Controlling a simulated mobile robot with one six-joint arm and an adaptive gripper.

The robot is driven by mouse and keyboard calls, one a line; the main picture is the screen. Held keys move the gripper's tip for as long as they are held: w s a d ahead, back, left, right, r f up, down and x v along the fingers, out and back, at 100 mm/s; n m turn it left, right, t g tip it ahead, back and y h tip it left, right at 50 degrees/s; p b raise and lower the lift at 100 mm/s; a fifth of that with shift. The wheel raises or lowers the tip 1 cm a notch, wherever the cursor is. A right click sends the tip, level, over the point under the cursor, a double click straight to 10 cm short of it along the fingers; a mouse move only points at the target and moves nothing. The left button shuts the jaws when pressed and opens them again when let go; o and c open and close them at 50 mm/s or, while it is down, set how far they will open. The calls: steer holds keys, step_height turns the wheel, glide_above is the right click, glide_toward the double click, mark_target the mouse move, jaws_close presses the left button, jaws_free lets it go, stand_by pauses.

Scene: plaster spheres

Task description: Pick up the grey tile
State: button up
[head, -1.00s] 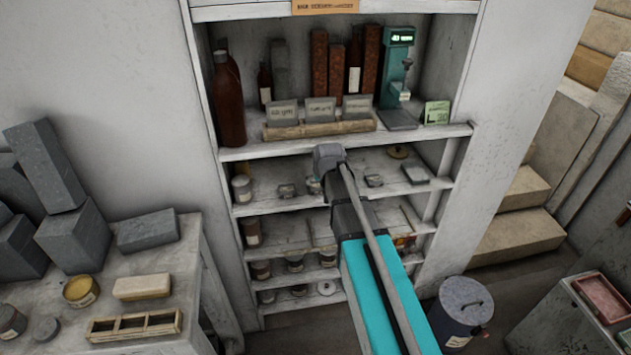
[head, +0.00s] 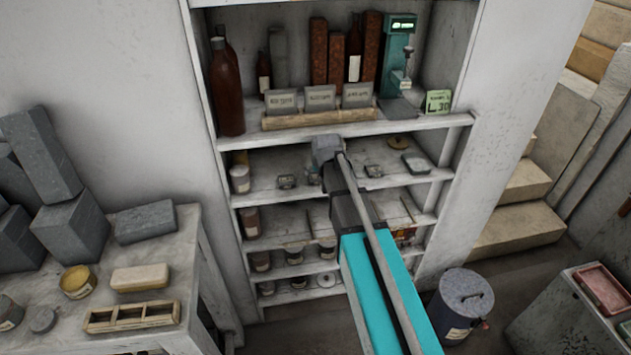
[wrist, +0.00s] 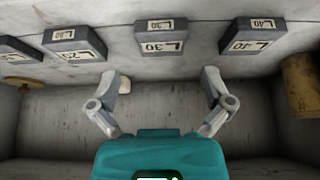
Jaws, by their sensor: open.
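Several small dark grey blocks with white number labels stand in a row in the wrist view. The middle grey block (wrist: 162,37) reads L 30, one at right (wrist: 249,37) reads L 40, and another (wrist: 75,42) is at left. I cannot tell which one is the grey tile. In the wrist view my gripper (wrist: 165,84) is open and empty, its fingers apart below the middle block and not touching it. In the head view my arm's end reaches the second shelf; the fingers are hidden there. Small grey pieces (head: 374,170) sit on that shelf.
A green device (head: 397,60) and a green card (head: 438,101) reading 30 stand on the shelf above, beside a wooden rack (head: 320,118) of grey plates. A flat tray-like piece (head: 417,163) and a brass disc (head: 399,142) lie right of my arm.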

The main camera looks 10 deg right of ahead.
mark_target(317, 177)
steer(key=shift+f, duration=0.1)
stand_by(0.3)
steer(key=shift+b+x, duration=2.2)
steer(key=shift+x, duration=0.3)
steer(key=shift+w+a, duration=0.1)
steer(key=shift+w, duration=0.05)
steer(key=c, duration=1.1)
steer(key=shift+o, duration=0.2)
steer(key=shift+r, duration=0.2)
steer(key=shift+r+p, duration=0.1)
steer(key=shift+p, duration=0.2)
steer(key=shift+r, duration=0.15)
steer(key=s, duration=1.8)
